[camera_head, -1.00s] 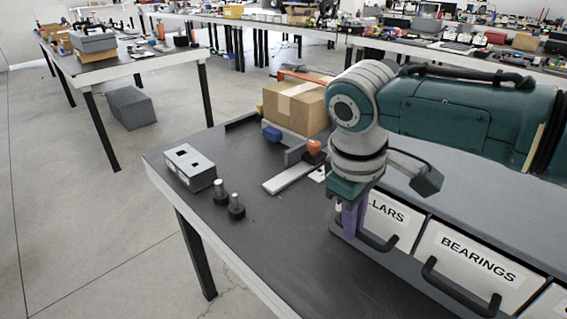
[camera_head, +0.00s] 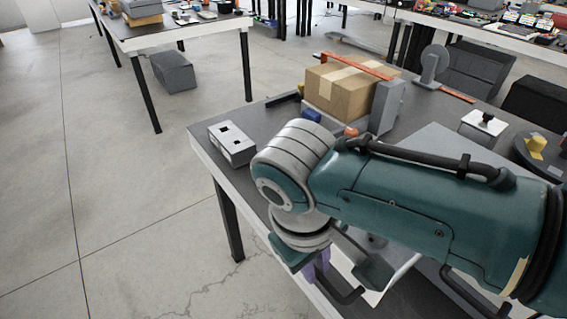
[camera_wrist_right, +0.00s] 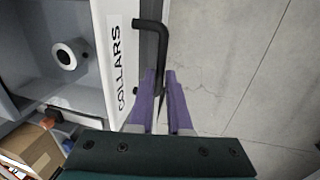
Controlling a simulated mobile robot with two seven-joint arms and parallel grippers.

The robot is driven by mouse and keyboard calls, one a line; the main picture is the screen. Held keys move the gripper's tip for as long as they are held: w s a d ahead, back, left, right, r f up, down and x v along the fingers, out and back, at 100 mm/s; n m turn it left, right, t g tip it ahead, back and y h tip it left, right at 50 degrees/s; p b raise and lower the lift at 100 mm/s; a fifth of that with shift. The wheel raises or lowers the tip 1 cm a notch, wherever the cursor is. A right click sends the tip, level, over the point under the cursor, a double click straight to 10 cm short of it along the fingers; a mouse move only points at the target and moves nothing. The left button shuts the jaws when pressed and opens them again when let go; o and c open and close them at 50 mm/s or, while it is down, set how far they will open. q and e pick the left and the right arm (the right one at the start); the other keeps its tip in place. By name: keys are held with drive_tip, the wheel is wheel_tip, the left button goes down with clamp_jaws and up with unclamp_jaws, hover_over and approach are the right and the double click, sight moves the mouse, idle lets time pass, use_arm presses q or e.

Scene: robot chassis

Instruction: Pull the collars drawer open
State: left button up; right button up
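The collars drawer shows in the wrist view with its white front (camera_wrist_right: 118,50) labelled COLLARS. It is pulled out, and its grey inside holds a round collar (camera_wrist_right: 65,56) with a dark hole. The dark drawer handle (camera_wrist_right: 151,24) runs down between the purple fingers of my right gripper (camera_wrist_right: 163,75), which is closed around it. In the head view my right gripper (camera_head: 318,268) is beyond the table's front edge, with the handle (camera_head: 347,294) beside it. My arm hides much of the drawer there. My left gripper is not in view.
A grey block with square holes (camera_head: 232,144) stands near the table's left edge. A cardboard box (camera_head: 345,92) stands further back. Open concrete floor (camera_head: 120,230) lies in front and left of the table.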

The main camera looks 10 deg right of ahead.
drive_tip(key=o, duration=0.4)
drive_tip(key=shift+r, duration=0.1)
wheel_tip(320, 180, up, 10)
drive_tip(key=a+p, duration=0.1)
drive_tip(key=p, duration=0.2)
drive_tip(key=shift+s+a+f, duration=0.2)
drive_tip(key=shift+s+a, duration=0.15)
drive_tip(key=shift+a, duration=0.05)
